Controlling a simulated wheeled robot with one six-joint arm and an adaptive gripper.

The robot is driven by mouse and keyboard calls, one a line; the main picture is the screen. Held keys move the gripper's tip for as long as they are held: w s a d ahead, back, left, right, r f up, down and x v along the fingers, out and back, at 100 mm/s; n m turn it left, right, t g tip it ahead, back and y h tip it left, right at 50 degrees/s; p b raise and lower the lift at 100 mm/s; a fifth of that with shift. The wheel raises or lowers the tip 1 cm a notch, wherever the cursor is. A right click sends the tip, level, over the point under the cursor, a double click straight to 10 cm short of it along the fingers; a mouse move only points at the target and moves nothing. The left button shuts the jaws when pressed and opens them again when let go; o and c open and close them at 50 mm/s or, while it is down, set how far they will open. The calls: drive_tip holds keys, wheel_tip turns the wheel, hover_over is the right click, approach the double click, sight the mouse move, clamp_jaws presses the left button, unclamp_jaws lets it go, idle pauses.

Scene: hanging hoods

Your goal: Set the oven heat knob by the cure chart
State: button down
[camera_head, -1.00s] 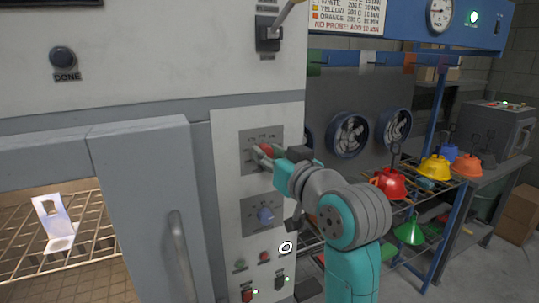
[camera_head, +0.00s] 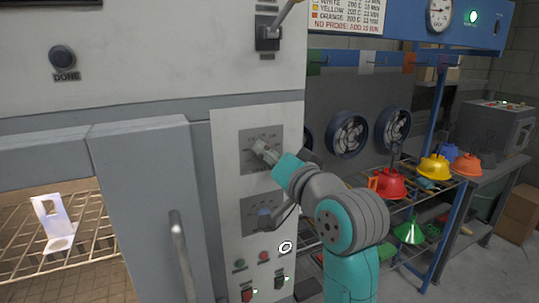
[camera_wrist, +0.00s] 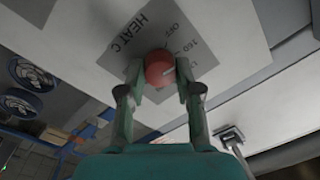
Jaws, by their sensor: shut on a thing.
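The red heat knob (camera_wrist: 158,66) sits on a grey dial plate in the wrist view, where "HEAT C", "OFF" and "160" can be read. A light mark shows on the knob's right side; its exact setting I cannot tell. My gripper (camera_wrist: 160,92) is shut on the knob, one finger on each side. In the head view my gripper (camera_head: 263,150) covers the knob at the upper dial plate (camera_head: 250,135). The cure chart (camera_head: 347,15) is cut off at the top; WHITE, YELLOW and ORANGE rows show, with blurred figures.
A white bracket-shaped part (camera_head: 54,223) stands on the oven rack (camera_head: 22,253). The oven door handle (camera_head: 182,255) sticks out left of the panel. Coloured hoods, one red (camera_head: 390,184), stand at right.

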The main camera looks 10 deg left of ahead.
drive_tip(key=shift+m, duration=0.4)
drive_tip(key=c, duration=0.8)
unclamp_jaws()
drive_tip(key=v, duration=1.2)
drive_tip(key=shift+f, duration=0.1)
drive_tip(key=shift+f, duration=0.1)
